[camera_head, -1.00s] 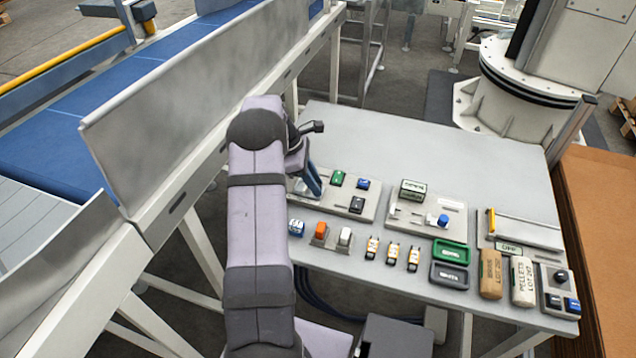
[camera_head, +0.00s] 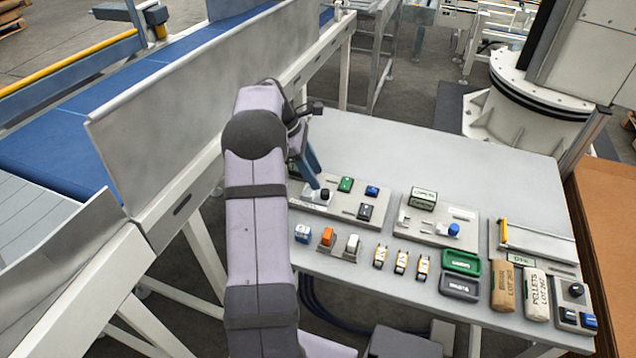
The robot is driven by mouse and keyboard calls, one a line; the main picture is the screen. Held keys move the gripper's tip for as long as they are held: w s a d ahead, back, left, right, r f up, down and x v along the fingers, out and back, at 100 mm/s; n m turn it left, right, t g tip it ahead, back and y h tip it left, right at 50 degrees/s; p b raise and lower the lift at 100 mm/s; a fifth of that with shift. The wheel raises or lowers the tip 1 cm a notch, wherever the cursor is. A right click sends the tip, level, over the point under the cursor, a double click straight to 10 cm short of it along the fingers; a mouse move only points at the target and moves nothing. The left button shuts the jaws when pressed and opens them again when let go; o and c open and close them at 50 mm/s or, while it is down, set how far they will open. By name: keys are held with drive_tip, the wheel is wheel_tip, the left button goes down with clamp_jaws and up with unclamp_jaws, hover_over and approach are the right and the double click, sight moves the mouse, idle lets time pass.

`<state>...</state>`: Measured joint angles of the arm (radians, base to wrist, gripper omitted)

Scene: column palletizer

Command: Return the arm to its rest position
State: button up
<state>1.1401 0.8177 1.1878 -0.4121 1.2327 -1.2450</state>
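My arm (camera_head: 256,220) rises from the bottom of the picture, with a lilac and dark grey shell. It bends at the far end, over the left side of the grey table. My gripper (camera_head: 313,180) points down beside the left control panel (camera_head: 345,209), near a black knob (camera_head: 325,193). Its blue-grey fingers are partly hidden behind the arm's wrist. I cannot tell whether they are open, or whether they touch the panel. No held object shows.
A conveyor guard (camera_head: 190,105) stands close left of my arm.

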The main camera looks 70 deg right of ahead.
drive_tip(key=shift+w+r, duration=0.15)
drive_tip(key=shift+r, duration=0.2)
drive_tip(key=shift+t, duration=0.6)
drive_tip(key=w+a, duration=0.7)
drive_tip(key=w+a+r, duration=0.1)
drive_tip(key=w+a, duration=0.2)
drive_tip(key=w, duration=0.1)
drive_tip(key=shift+w+a, duration=0.1)
drive_tip(key=shift+a, duration=0.25)
drive_tip(key=w+a+t, duration=0.1)
drive_tip(key=w+a, duration=0.2)
drive_tip(key=a, duration=0.5)
drive_tip(key=w+a+t, duration=0.1)
drive_tip(key=w+a, duration=0.2)
drive_tip(key=a, duration=0.5)
drive_tip(key=s+a+f+m, duration=0.1)
drive_tip(key=s+a, duration=0.3)
drive_tip(key=a, duration=0.8)
drive_tip(key=s+a+f+m+t+y, duration=0.1)
drive_tip(key=s+a, duration=0.3)
drive_tip(key=a, duration=0.8)
drive_tip(key=shift+s+f+m, duration=0.2)
drive_tip(key=shift+f+m, duration=0.15)
drive_tip(key=shift+m, duration=0.15)
